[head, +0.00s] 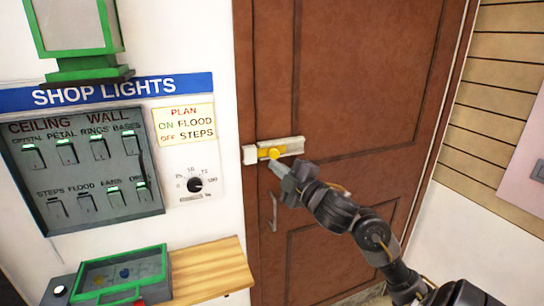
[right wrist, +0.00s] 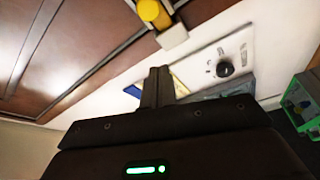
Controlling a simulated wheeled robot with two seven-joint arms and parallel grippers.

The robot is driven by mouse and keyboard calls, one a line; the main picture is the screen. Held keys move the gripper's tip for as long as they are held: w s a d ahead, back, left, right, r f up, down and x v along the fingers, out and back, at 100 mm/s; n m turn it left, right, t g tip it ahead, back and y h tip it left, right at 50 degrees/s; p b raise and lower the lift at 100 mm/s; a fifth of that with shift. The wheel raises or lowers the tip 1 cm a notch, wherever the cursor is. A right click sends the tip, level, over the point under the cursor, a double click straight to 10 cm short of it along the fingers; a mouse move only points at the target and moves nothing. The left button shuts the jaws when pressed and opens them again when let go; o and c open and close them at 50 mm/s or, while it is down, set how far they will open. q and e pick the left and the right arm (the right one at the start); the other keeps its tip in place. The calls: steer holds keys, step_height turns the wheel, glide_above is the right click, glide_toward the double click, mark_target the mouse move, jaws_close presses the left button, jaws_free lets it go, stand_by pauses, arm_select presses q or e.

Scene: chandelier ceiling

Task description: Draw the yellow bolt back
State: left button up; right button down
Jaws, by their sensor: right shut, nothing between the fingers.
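A bolt with a yellow knob (head: 270,153) sits in a pale housing (head: 292,146) on the brown door (head: 345,70). A pale keeper (head: 249,155) sits to its left, at the door's left edge. The knob is near the keeper end of the housing. My right gripper (head: 274,168) is just below the knob, its fingers shut with nothing between them. In the right wrist view the yellow knob (right wrist: 152,11) is at the top edge, beyond the shut fingertips (right wrist: 158,72) and apart from them. My left gripper is in neither view.
A door handle (head: 273,210) is below the bolt. Left of the door are a dial (head: 195,185), a switch panel (head: 85,170), a wooden shelf (head: 212,270) and a green tray (head: 120,275). The door face right of the bolt is clear.

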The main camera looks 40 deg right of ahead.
mark_target(260, 149)
steer(key=w, duration=0.3)
steer(key=w+r+p, duration=0.1)
steer(key=w, duration=0.1)
steer(key=w+p, duration=0.1)
steer(key=w, duration=0.2)
steer(key=shift+w+r, duration=0.15)
steer(key=shift+w, duration=0.15)
steer(key=d, duration=0.1)
steer(key=s+d+f+p, duration=0.1)
steer(key=d, duration=0.1)
steer(key=shift+s+d+f+p, duration=0.35)
steer(key=shift+s+f, duration=0.05)
steer(key=shift+w, duration=0.1)
steer(key=shift+a, duration=0.1)
